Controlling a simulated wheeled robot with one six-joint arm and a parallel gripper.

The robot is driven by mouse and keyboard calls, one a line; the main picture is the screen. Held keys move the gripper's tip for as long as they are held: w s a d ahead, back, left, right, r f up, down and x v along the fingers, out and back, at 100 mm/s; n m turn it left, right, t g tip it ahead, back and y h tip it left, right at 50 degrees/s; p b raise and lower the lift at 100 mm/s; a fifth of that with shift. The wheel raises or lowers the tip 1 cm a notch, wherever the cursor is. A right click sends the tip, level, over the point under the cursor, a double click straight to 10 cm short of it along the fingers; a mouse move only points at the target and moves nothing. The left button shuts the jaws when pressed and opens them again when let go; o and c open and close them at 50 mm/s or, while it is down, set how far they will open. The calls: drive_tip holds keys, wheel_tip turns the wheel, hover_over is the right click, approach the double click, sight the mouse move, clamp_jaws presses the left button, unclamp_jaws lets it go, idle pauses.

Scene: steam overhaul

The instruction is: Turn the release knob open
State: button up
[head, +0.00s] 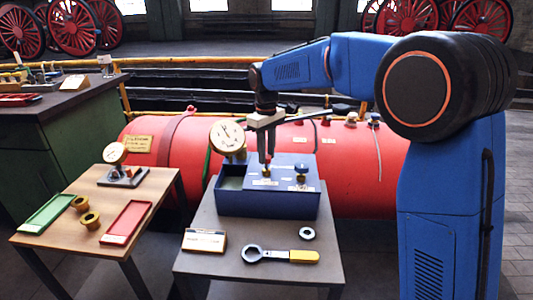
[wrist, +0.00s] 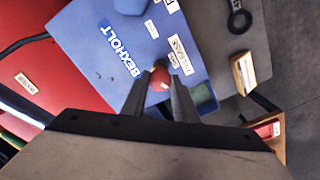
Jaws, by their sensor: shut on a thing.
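A blue box (head: 268,203) stands on the grey table, with its lettered top in the wrist view (wrist: 110,50). A red knob (wrist: 159,78) stands on the box top, and it also shows in the head view (head: 267,171) above a brass-coloured base. My gripper (head: 267,158) points down over the box, its fingers on either side of the red knob and shut on it. The wrist view shows the two fingertips (wrist: 163,72) at the knob. A blue knob (head: 301,170) stands to the right on the same top.
A yellow-handled wrench (head: 280,256), a black ring (head: 307,233) and a small sign (head: 204,240) lie in front of the box. A pressure gauge (head: 228,137) stands behind its left end. A red boiler (head: 365,165) lies behind. The left table (head: 160,190) holds trays and brass pieces.

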sight(267, 156)
drive_tip(key=n, duration=1.2)
drive_tip(key=shift+n, duration=0.3)
idle(0.4)
drive_tip(key=o, duration=1.1)
drive_tip(key=shift+c, duration=0.2)
drive_tip(key=shift+r, duration=0.1)
wheel_tip(267, 156, up, 17)
drive_tip(key=shift+r, duration=0.1)
